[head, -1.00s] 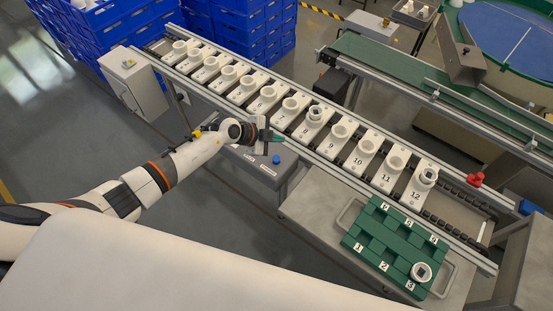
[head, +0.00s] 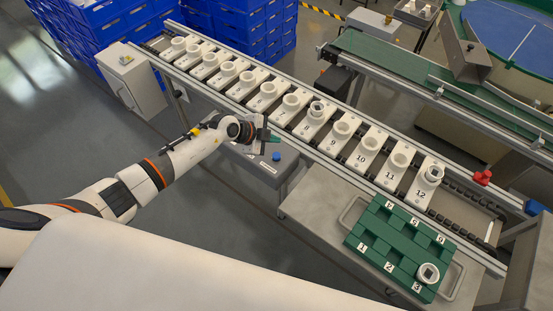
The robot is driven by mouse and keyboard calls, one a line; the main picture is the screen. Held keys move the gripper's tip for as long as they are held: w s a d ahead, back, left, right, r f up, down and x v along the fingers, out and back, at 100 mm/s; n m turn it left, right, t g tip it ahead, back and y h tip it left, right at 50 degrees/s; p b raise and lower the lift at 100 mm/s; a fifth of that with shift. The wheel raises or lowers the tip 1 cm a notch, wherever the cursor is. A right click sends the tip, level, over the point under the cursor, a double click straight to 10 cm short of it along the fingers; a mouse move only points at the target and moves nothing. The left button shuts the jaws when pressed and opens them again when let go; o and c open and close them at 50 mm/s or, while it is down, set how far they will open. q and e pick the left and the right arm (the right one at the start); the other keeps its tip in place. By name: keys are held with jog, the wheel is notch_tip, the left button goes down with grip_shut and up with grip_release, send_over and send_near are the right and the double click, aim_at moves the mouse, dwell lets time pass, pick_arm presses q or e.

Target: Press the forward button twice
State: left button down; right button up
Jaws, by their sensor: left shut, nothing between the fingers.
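A grey control box (head: 283,168) stands in front of the conveyor's near rail. A blue button (head: 276,156) and small pale labels (head: 268,168) show on its top. The print is too small to read, so I cannot tell which button is forward. My left gripper (head: 270,138) is shut and empty, over the far left part of the box top. It hides that part, and any button there. I cannot tell whether its fingertips touch the box. My right gripper is not in view.
The conveyor (head: 465,211) carries a row of numbered white holders; holders 8 and 12 hold dark-centred items. A green tray (head: 398,245) with one such item (head: 428,273) lies at the right. Blue crates (head: 120,45) stack behind. A red button (head: 483,177) sits at the conveyor's right end.

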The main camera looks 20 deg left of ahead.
aim_at(273, 157)
pick_arm(q)
notch_tip(273, 157, down, 4)
jog(key=b, duration=0.3)
jog(key=shift+b, duration=0.35)
jog(key=shift+f+b, duration=0.35)
jog(key=shift+f, duration=0.55)
dwell(0.5)
jog(key=shift+f, duration=0.1)
jog(key=shift+f, duration=0.35)
